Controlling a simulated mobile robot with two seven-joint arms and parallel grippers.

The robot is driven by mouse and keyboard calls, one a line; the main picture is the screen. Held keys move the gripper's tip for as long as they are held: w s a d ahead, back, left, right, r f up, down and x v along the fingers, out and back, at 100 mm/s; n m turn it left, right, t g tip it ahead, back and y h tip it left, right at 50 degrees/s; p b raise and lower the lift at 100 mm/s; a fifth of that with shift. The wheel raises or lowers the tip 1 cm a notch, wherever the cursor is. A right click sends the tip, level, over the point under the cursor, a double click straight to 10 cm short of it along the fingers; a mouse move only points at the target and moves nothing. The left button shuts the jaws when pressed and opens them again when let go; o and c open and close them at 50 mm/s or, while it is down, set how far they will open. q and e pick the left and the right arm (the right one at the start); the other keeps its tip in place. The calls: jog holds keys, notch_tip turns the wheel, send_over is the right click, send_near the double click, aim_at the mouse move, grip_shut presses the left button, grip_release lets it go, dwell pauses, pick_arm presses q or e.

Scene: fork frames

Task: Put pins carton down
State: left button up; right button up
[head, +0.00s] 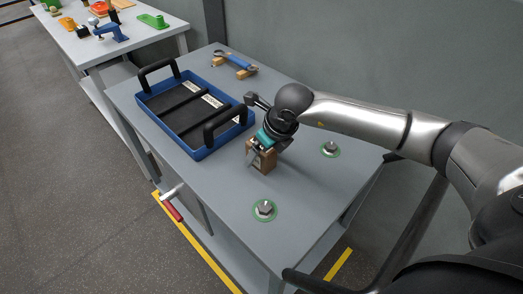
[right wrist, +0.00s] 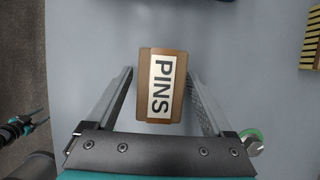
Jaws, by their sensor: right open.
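The pins carton (head: 266,162) is a small brown box standing on the grey table (head: 224,198). In the right wrist view the carton (right wrist: 162,86) shows a white label reading PINS. My right gripper (head: 258,160) is over the carton, with one finger on each side of it. In the right wrist view my right gripper (right wrist: 160,95) is open, with a gap between each finger and the carton.
A blue tray (head: 199,153) with black handles lies left of the carton. Bolts on green discs (head: 264,210) (head: 330,149) stand in front and to the right. A blue wrench (head: 235,61) rests on wooden blocks at the back. A red-handled tool (head: 172,208) is at the left edge.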

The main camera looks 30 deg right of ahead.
pick_arm(q)
jog(key=shift+s+d+r+p, duration=0.8)
jog(key=shift+s+r+p, duration=0.25)
jog(key=shift+s, duration=0.05)
pick_arm(e)
jog(key=v, duration=1.2)
pick_arm(q)
jog(key=shift+w+a, duration=0.25)
pick_arm(e)
jog(key=shift+r, duration=0.1)
